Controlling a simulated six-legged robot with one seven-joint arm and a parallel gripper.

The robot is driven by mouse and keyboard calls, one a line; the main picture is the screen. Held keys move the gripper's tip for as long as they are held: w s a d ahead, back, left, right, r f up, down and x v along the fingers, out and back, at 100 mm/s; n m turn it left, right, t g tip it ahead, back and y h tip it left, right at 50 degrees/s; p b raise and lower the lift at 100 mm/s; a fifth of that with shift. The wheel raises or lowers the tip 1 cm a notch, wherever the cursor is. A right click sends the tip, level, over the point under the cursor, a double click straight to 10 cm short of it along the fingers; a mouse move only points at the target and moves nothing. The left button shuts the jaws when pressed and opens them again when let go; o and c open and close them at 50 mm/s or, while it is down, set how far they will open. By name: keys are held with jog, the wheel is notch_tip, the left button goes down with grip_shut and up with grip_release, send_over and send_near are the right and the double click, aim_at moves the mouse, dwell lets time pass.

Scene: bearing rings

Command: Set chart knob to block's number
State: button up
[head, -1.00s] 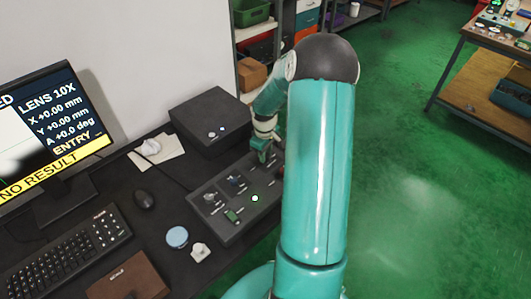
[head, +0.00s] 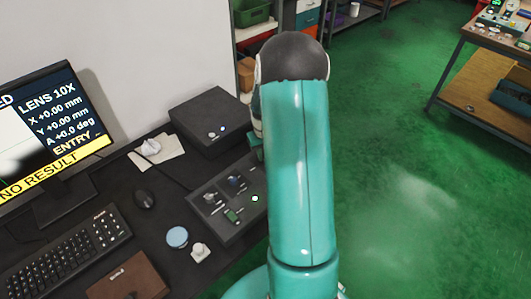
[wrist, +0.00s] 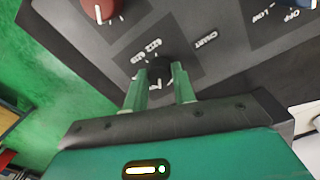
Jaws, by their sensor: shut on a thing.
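The chart knob (wrist: 158,73) is a small black knob on a dark panel, beside the printed word CHART, in the wrist view. White numbers, too small to read surely, are printed around it. My gripper (wrist: 160,88) has its two green fingers shut on this knob, one on each side. In the head view my arm hides the gripper and the knob. The control box (head: 212,205) shows partly left of my arm. I cannot make out a numbered block in these frames.
A red knob (wrist: 98,10) and a switch marked OFF and LOW (wrist: 290,12) sit on the same panel. The monitor (head: 50,130) reads NO RESULT. A keyboard (head: 68,250), mouse (head: 144,200) and dark box (head: 210,118) stand on the desk.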

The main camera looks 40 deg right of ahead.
jog(key=shift+m, duration=1.5)
jog(key=o, duration=1)
jog(key=shift+r, duration=0.1)
jog(key=r, duration=1.3)
jog(key=shift+w+a+r, duration=0.15)
jog(key=shift+a+r, duration=0.05)
jog(key=shift+r, duration=0.15)
